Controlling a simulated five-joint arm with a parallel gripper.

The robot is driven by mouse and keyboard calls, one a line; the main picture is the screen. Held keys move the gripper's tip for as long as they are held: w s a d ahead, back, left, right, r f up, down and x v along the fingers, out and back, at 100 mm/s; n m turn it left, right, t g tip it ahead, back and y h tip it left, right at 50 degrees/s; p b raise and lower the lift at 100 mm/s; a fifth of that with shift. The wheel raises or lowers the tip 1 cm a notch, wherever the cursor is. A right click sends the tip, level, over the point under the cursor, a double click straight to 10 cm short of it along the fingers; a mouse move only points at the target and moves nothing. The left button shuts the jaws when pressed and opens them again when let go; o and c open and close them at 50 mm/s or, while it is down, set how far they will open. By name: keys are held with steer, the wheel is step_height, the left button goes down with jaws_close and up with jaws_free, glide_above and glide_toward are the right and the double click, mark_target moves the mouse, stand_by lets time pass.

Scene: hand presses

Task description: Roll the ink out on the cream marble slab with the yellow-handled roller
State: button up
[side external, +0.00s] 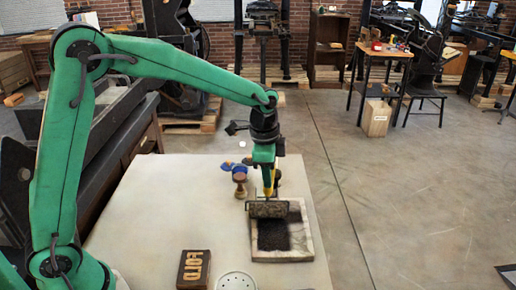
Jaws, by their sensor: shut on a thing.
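The cream marble slab (306,247) lies at the right front of the pale table, with a dark patch of ink (273,237) on its middle. The yellow-handled roller (268,209) is at the slab's far edge, its drum lying crosswise and its handle upright. My gripper (268,180) is above the slab, shut on the yellow handle. The drum looks dark and speckled. I cannot tell whether it touches the slab or hangs just above it. The fingertips are small and partly hidden against the handle.
A dark block with raised letters (194,269) and a white round holed disc (236,281) are at the table's front. The left middle of the table (165,215) is clear.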

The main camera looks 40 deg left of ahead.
steer(key=shift+w+a, duration=1.15)
steer(key=shift+w+a+f, duration=0.15)
steer(key=shift+w+a, duration=0.95)
steer(key=shift+s+d, duration=1.2)
steer(key=shift+s, duration=0.1)
steer(key=shift+d, duration=0.1)
steer(key=shift+s+d+r, duration=0.2)
steer(key=shift+s+d, duration=0.95)
